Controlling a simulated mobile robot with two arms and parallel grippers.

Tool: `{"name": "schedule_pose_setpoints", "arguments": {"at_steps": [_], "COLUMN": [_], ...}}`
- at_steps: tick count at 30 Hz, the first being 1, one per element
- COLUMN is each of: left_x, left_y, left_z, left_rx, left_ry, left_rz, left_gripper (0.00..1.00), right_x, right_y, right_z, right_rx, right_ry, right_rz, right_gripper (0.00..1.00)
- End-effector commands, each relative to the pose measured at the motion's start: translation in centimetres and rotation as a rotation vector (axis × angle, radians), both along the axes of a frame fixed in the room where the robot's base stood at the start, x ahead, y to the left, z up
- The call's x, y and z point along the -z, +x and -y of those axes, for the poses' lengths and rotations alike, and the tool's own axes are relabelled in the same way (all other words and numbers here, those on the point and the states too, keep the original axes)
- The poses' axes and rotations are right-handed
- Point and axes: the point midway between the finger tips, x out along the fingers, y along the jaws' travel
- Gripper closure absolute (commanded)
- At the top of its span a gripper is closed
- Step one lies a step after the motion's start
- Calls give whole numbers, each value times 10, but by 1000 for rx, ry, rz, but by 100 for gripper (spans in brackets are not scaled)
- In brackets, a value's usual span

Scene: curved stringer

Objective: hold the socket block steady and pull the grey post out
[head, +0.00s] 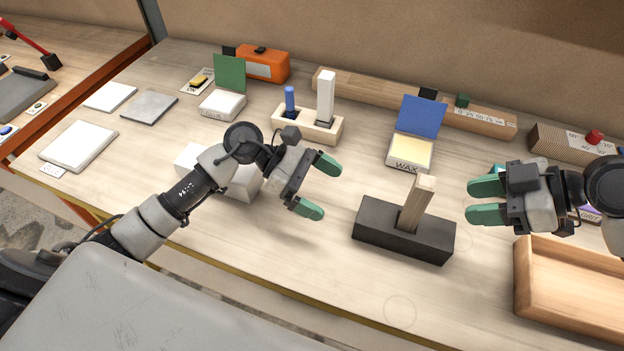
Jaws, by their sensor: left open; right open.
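A dark charcoal socket block (378,237) sits on the bench right of centre. A square post, grey-brown and wood-like (415,203), stands in its top and leans slightly right; its lower end is hidden in the block. My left gripper (318,187) is open and empty, above the bench to the left of the block and apart from it. My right gripper (482,201) is open and empty, to the right of the post, with its green fingertips pointing left toward it. Neither gripper touches the block or the post.
A pale wooden holder (308,128) with a blue peg and a white post stands behind my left gripper. A WAX box (408,155) with a raised blue lid stands behind the post. A wooden tray (565,310) lies at front right. The bench in front of the block is clear.

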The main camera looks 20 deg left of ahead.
Motion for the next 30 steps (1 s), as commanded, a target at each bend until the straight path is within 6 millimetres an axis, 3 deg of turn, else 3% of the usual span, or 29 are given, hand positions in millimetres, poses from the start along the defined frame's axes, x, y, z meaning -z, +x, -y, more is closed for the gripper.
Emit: {"name": "schedule_pose_setpoints", "arguments": {"at_steps": [6, 13, 26, 30], "left_x": [15, 28, 33, 33], "left_y": [0, 0, 0, 0], "left_z": [39, 69, 79, 79], "left_rx": [0, -3, -3, -3], "left_ry": [-6, -5, -2, -2], "left_rz": [-2, -4, -4, -4], "left_gripper": [0, 0, 0, 17], "right_x": [0, 0, 0, 0], "right_y": [0, 0, 0, 0], "right_z": [0, 0, 0, 0], "right_rx": [0, 0, 0, 0], "right_ry": [0, 0, 0, 0], "right_rz": [0, 0, 0, 0], "right_gripper": [57, 57, 57, 57]}}
